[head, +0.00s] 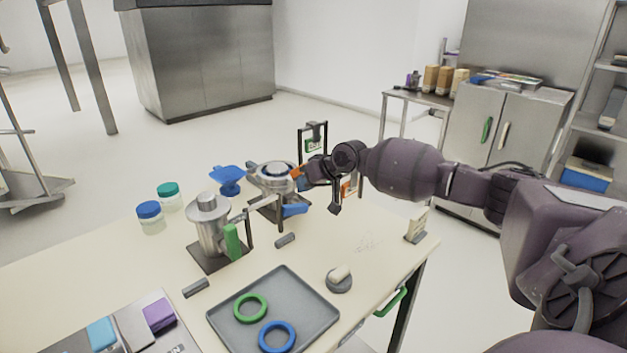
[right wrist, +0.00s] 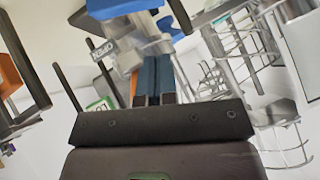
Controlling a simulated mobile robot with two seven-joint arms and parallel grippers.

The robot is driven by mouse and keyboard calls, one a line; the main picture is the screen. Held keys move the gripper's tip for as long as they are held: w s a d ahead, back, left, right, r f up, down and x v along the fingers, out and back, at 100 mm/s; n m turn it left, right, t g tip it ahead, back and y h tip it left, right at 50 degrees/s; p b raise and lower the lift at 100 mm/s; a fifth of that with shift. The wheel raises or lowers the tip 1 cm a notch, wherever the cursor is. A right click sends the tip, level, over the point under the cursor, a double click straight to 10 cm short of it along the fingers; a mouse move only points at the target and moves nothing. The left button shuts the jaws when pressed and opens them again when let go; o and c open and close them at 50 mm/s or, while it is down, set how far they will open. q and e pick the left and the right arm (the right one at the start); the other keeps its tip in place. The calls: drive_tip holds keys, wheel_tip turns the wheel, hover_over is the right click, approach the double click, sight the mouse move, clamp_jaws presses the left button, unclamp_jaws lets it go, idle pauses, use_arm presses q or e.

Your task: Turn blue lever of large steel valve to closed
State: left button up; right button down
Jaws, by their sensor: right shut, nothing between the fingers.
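A steel valve body (head: 275,176) stands on a dark base plate near the back of the table, and a blue lever (head: 294,210) sticks out at its front right. My right gripper (head: 302,174) is just right of the valve's top, above the lever. In the right wrist view its fingers (right wrist: 153,78) are together with nothing between them. Blue parts (right wrist: 122,8) show beyond the fingertips there, beside grey metal; I cannot tell whether the fingers touch them. My left gripper is not in view.
A steel vessel (head: 208,222) with a green handle (head: 232,242) stands left of the valve. A blue scoop-like object (head: 228,178) and capped jars (head: 150,215) are behind it. A grey tray (head: 290,291) with two rings lies in front. A black frame (head: 313,130) stands behind my gripper.

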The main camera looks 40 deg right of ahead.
sight(285, 214)
drive_tip(key=shift+w+a+f, duration=0.35)
drive_tip(key=shift+a+f, duration=0.05)
drive_tip(key=shift+f, duration=0.6)
drive_tip(key=shift+w+a+f, duration=0.4)
drive_tip(key=shift+f, duration=0.55)
drive_tip(key=shift+w+a+f, duration=0.35)
drive_tip(key=shift+a+f, duration=0.05)
drive_tip(key=shift+f, duration=0.6)
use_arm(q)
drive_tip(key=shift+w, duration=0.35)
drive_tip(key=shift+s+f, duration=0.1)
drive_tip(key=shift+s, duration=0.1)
use_arm(e)
drive_tip(key=shift+s+a+f, duration=0.1)
drive_tip(key=shift+a+f, duration=0.35)
drive_tip(key=shift+a, duration=0.05)
drive_tip(key=shift+a+f+p, duration=0.3)
drive_tip(key=shift+a+f, duration=0.15)
drive_tip(key=shift+f, duration=0.3)
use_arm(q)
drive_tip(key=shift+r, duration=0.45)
